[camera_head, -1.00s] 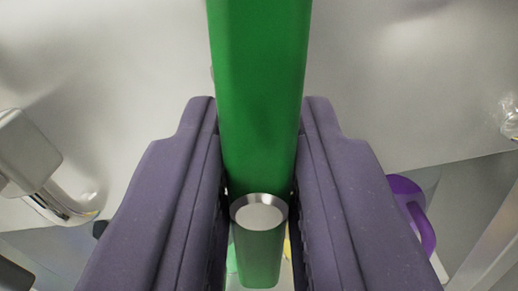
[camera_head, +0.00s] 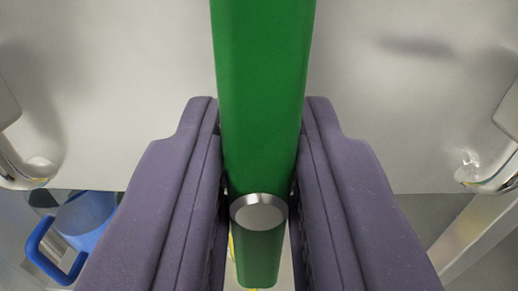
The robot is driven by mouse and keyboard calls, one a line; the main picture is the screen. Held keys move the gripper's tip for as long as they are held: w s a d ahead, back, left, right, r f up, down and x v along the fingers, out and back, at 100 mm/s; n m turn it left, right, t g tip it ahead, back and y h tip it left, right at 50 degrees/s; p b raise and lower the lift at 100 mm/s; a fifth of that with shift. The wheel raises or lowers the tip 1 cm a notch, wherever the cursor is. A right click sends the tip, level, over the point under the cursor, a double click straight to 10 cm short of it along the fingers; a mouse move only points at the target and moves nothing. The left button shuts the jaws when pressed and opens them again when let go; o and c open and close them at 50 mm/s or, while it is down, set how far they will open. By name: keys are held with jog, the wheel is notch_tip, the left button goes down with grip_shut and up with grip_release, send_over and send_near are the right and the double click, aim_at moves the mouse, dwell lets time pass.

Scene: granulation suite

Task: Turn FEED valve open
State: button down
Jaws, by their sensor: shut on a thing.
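A green valve handle (camera_head: 262,100) runs from the top middle of the view down between my gripper's fingers. A round silver cap (camera_head: 259,212) sits on it near its lower end, and a short green end shows below the cap. My gripper (camera_head: 260,225) has its two purple fingers closed on either side of the green handle, gripping it. The label FEED does not show, and the valve body behind the handle is hidden.
A pale grey metal panel (camera_head: 130,100) fills the background. Bent shiny metal pipes or brackets stand at the left edge (camera_head: 25,165) and right edge (camera_head: 490,175). A blue container with a handle (camera_head: 85,222) shows at the lower left, and a grey post (camera_head: 475,235) at the lower right.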

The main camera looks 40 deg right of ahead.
jog(key=c, duration=1)
grip_release()
jog(key=p+v, duration=0.2)
jog(key=v, duration=0.6)
jog(key=shift+f, duration=0.1)
